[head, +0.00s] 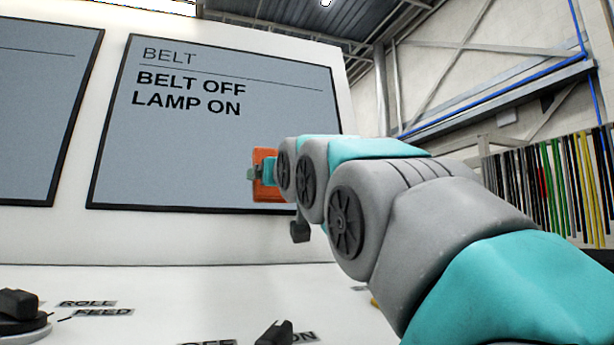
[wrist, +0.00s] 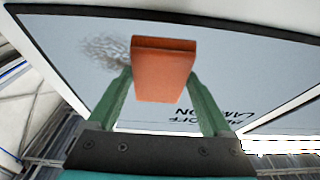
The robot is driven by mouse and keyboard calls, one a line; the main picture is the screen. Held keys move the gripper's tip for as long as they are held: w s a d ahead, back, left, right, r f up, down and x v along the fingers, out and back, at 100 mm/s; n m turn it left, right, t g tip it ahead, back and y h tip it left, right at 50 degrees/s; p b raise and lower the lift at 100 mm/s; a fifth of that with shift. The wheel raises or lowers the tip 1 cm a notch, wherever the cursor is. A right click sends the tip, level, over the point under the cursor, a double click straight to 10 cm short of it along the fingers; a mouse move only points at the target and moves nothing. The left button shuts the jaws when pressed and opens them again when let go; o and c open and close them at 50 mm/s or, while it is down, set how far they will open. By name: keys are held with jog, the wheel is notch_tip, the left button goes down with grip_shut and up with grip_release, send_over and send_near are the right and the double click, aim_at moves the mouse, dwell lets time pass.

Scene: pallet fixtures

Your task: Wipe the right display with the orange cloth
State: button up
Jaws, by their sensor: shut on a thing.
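The right display (head: 215,150) is a grey-blue screen with a dark frame, reading "BELT", "BELT OFF" and "LAMP ON". My gripper (wrist: 160,82) has its two green fingers shut on the orange cloth (wrist: 164,68), which looks like a thick flat block. In the head view the orange cloth (head: 266,192) is in front of the lower right part of the display. A dark grey scribbled smudge (wrist: 106,47) shows on the display in the wrist view, just left of the cloth. I cannot tell whether the cloth touches the screen. My arm hides the display's lower right corner.
Another display (head: 40,110) is at the left on the same white panel. Below is a white console (head: 180,295) with a dark knob (head: 18,308) and a dark switch (head: 275,333) beside printed labels. Coloured strips (head: 555,180) hang at the far right.

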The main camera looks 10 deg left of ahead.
aim_at(285, 201)
jog(key=shift+w+a+f, duration=0.3)
jog(key=shift+w+a, duration=0.25)
jog(key=shift+w, duration=0.3)
dwell(0.5)
jog(key=shift+w+d+p, duration=0.2)
jog(key=shift+w+d, duration=0.1)
jog(key=shift+d, duration=0.25)
jog(key=shift+w+d+p, duration=0.2)
jog(key=shift+w+d, duration=0.05)
jog(key=shift+d, duration=0.3)
jog(key=w+d+p, duration=0.1)
jog(key=w+d, duration=0.4)
jog(key=d, duration=0.2)
jog(key=shift+d, duration=0.35)
jog(key=shift+s+a, duration=0.1)
jog(key=shift+s+a, duration=1)
jog(key=shift+a, duration=0.6)
jog(key=shift+s+a, duration=1)
jog(key=shift+a, duration=0.65)
jog(key=shift+s+a, duration=1)
jog(key=shift+a, duration=0.6)
jog(key=s+d+r+b, duration=0.1)
jog(key=s+d, duration=0.2)
jog(key=s, duration=0.2)
jog(key=shift+r+b, duration=0.3)
jog(key=shift+b, duration=0.05)
